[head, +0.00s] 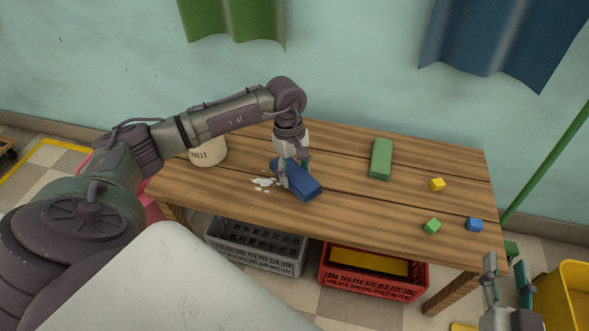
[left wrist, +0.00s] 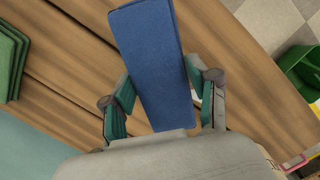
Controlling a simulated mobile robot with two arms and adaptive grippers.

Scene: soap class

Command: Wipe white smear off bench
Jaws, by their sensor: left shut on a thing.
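The white smear (head: 263,183) lies on the wooden bench (head: 345,215), left of centre, as a patch with a few small spots. My left gripper (head: 296,176) is shut on a blue block-like sponge (head: 305,186), just right of the smear. The sponge also shows between the fingers in the left wrist view (left wrist: 155,65). I cannot tell whether it touches the bench top. My right gripper (head: 508,283) is at the lower right, beyond the bench's front edge, with its fingers apart and nothing between them.
A lettered pot (head: 209,151) stands at the left. Grey (head: 255,250) and red (head: 372,282) crates sit below.

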